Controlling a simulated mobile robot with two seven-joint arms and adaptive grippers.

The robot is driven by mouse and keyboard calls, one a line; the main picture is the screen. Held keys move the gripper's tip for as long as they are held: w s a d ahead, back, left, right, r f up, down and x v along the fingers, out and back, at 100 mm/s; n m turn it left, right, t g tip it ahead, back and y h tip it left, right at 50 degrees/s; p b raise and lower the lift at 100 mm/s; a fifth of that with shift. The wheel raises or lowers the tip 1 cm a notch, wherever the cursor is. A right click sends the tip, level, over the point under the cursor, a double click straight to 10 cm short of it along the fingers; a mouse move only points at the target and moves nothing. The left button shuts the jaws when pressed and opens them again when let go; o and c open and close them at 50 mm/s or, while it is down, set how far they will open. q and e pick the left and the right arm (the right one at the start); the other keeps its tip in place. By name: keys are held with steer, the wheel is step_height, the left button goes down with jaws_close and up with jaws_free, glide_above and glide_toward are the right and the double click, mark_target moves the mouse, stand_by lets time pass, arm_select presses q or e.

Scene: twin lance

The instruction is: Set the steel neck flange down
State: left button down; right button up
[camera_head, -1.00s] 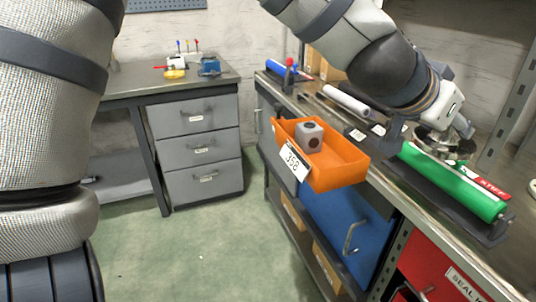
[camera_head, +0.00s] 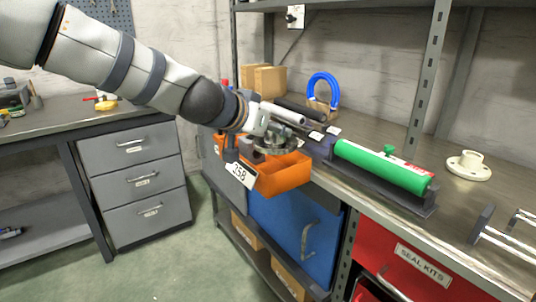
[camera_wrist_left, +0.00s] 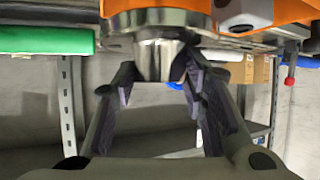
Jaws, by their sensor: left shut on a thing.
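My left gripper (camera_head: 262,142) is shut on the steel neck flange (camera_head: 284,138), a round metal piece. The gripper holds it over the orange bin (camera_head: 285,181), which hangs at the front of the workbench and bears a 358 label. In the left wrist view the flange's shiny neck (camera_wrist_left: 158,60) is between the two fingers of the gripper (camera_wrist_left: 159,78). A grey block with round holes (camera_wrist_left: 236,12) shows there against the orange bin. The gripper and flange hide part of the bin's inside in the head view. My right gripper is not in view.
A green cylinder (camera_head: 384,166) lies in a black cradle on the workbench (camera_head: 375,138). A pale flange (camera_head: 468,166) rests on the bench at right, with bare bench around it. A blue ring (camera_head: 323,88) stands at the back. A shelf post (camera_head: 428,75) rises behind the cradle.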

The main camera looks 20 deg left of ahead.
mark_target(268, 135)
arm_select(q)
steer(key=shift+w+a+f, duration=0.35)
steer(key=shift+w+f, duration=0.1)
steer(key=shift+f, duration=0.2)
steer(key=shift+w+a+f, duration=0.3)
steer(key=shift+w+f, duration=0.15)
steer(key=shift+f, duration=0.15)
steer(key=shift+w+f+b, duration=0.1)
steer(key=shift+f+b, duration=0.85)
steer(key=shift+f, duration=1.2)
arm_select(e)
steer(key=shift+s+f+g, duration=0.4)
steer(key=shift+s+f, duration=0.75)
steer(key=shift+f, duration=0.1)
arm_select(q)
steer(key=c, duration=1)
jaws_free()
